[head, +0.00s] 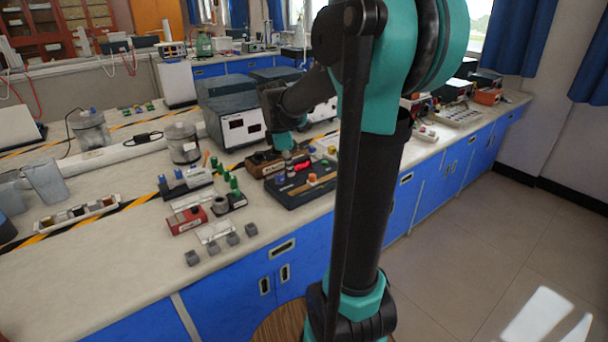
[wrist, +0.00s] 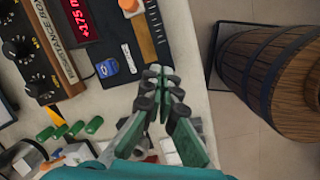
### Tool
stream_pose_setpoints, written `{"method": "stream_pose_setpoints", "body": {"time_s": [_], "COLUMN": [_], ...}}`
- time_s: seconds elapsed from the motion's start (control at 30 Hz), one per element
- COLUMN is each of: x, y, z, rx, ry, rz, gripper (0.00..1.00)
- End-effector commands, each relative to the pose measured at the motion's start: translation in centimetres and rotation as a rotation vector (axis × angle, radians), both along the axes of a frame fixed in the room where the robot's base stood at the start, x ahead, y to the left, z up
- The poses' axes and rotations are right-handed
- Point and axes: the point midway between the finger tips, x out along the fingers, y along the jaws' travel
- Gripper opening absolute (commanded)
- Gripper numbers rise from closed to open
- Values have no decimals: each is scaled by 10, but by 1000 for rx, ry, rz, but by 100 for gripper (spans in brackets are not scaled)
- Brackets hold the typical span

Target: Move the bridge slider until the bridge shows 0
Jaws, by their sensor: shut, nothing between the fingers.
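The bridge is a black board (head: 300,190) on the bench, with a red lit display (head: 303,165) and an orange slider (head: 312,177) on a pale track. In the wrist view the slider (wrist: 140,32) is at the top, and the display (wrist: 76,20) shows red digits with a plus sign, not 0; they are cut off and hard to read. A blue part (wrist: 107,68) is at the board's near corner. My gripper (wrist: 160,72) is shut and empty, apart from the slider and below it in the picture. In the head view my gripper (head: 287,153) is partly hidden by my arm.
A wooden resistance box (wrist: 40,50) with black knobs stands beside the board. Green posts (head: 234,185) and small grey weights (head: 233,239) are left of it. A wooden barrel (wrist: 280,75) stands on the floor beyond the bench edge.

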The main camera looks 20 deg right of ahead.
Motion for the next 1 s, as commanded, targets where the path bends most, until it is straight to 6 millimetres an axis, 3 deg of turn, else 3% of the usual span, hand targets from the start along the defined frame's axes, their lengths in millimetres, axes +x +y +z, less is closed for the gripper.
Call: {"method": "stream_pose_setpoints", "body": {"time_s": [0.03,0.13,0.37,0.57,0.93,1.0], "x": [14,32,46,47,50,52], "y": [0,0,-2,-8,-25,-35], "z": [9,20,27,4,-66,-68], "rx": [-22,-56,-83,-83,-82,-81], "ry": [33,89,141,141,139,140], "rz": [83,223,348,347,345,343], "gripper": [0,0,0,0,0,0]}}
